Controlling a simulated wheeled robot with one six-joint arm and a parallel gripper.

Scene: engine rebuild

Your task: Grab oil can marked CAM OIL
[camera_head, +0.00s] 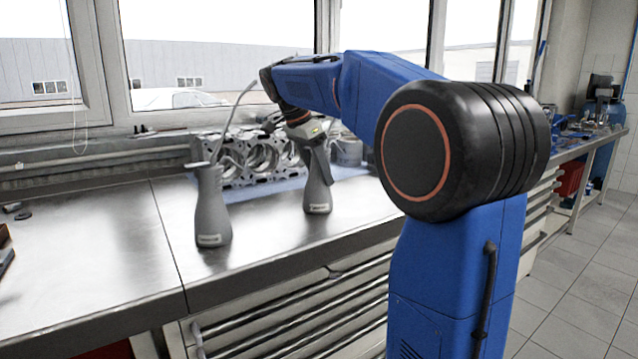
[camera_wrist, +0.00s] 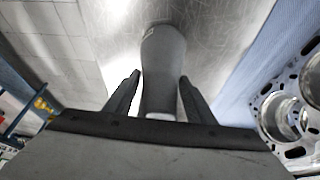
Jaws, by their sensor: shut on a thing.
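A grey oil can (camera_head: 317,190) with a small pale label near its base is upright at the bench's front, below my gripper (camera_head: 314,145). In the wrist view my gripper's two fingers (camera_wrist: 160,76) flank this can (camera_wrist: 163,55), and my gripper is shut on it. The can's top is hidden by my gripper in the head view. A second grey oil can (camera_head: 211,210) with a long thin spout stands to the left, also with a pale label. The lettering on both labels is too small to read.
A metal engine block (camera_head: 240,162) sits on a blue mat (camera_head: 365,171) behind the cans; the block also shows at right in the wrist view (camera_wrist: 290,105).

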